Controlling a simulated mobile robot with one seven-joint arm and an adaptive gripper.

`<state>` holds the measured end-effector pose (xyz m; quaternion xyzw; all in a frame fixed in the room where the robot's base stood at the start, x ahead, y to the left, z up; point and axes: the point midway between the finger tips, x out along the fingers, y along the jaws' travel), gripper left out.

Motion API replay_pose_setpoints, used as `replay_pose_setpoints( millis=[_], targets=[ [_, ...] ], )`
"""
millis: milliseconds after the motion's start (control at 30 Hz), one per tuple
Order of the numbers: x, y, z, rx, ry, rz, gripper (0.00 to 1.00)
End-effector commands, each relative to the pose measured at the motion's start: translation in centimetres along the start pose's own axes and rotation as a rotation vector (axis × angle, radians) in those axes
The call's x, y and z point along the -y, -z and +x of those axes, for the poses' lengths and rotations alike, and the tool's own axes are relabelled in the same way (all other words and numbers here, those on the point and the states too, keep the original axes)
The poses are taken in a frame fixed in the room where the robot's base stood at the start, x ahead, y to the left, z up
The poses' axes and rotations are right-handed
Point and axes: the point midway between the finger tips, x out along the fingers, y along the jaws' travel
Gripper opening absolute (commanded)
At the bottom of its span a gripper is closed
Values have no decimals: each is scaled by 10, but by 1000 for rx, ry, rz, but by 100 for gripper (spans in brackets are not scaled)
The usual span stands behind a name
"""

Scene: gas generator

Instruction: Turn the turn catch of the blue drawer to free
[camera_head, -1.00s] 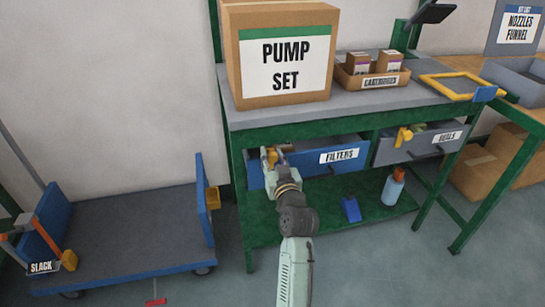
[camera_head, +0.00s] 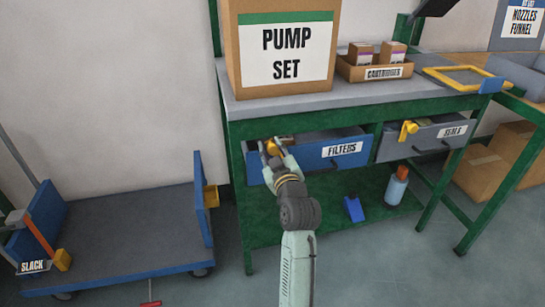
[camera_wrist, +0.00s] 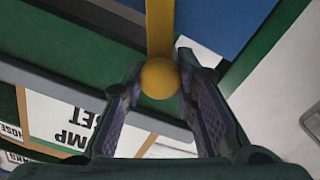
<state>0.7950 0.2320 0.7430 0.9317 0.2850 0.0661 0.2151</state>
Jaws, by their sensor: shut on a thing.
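The blue drawer (camera_head: 318,155), labelled FILTERS, is under the bench top on the left. Its yellow turn catch (camera_head: 272,147) is at the drawer's left end, partly hidden by my fingers. In the wrist view the catch is a yellow bar (camera_wrist: 160,30) ending in a round knob (camera_wrist: 160,79), in front of the blue drawer face (camera_wrist: 215,22). My gripper (camera_head: 271,146) is at the catch, shut on it, with the knob between the fingertips. The catch's exact angle is hard to tell in the head view.
A grey drawer (camera_head: 425,139) with its own yellow catch (camera_head: 408,130) is to the right. The PUMP SET box (camera_head: 285,92) stands on the bench above. A blue trolley (camera_head: 120,225) is at the left. A bottle (camera_head: 396,186) and blue dustpan (camera_head: 354,209) are on the lower shelf.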

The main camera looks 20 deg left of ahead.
Motion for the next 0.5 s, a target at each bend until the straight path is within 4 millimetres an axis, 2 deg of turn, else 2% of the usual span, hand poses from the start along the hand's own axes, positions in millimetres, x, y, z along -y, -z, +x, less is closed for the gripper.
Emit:
replay_pose_setpoints(
  millis=[33,500],
  targets=[
    [2,-5,0,0,-1,-47,0],
    [4,-5,0,0,0,-493,0]
  ],
)
